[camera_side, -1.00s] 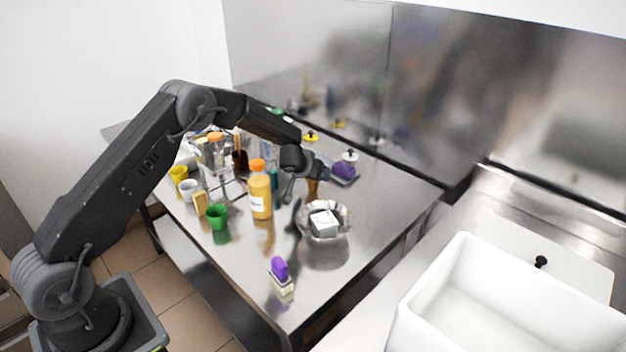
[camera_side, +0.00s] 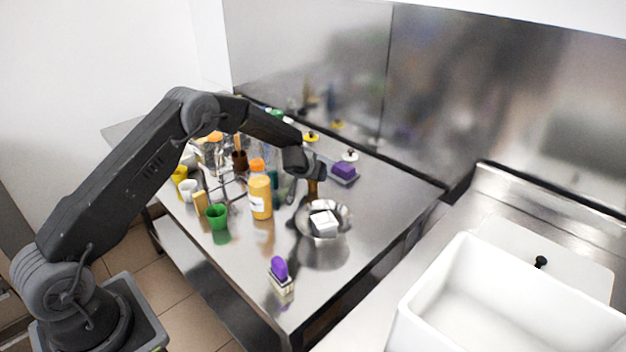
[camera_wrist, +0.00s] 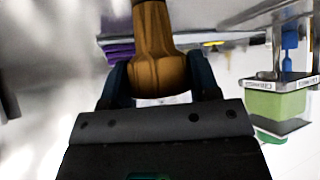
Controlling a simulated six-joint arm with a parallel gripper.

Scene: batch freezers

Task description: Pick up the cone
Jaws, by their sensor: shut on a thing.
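The cone (camera_wrist: 156,48) is brown and orange and sits between my gripper's fingers in the wrist view. My gripper (camera_wrist: 160,82) is shut on it, with one dark finger on each side. In the side view my gripper (camera_side: 312,174) is over the table, behind the metal bowl. The cone (camera_side: 312,188) shows there as a small brown shape under the gripper. Its far end is cut off by the top of the wrist view. I cannot tell whether it touches the table.
A metal bowl (camera_side: 345,216) with a white block (camera_side: 323,222) stands in front. An orange-capped bottle (camera_side: 260,192), a green cup (camera_side: 216,216) and other containers stand left. A purple sponge (camera_side: 344,170) lies right.

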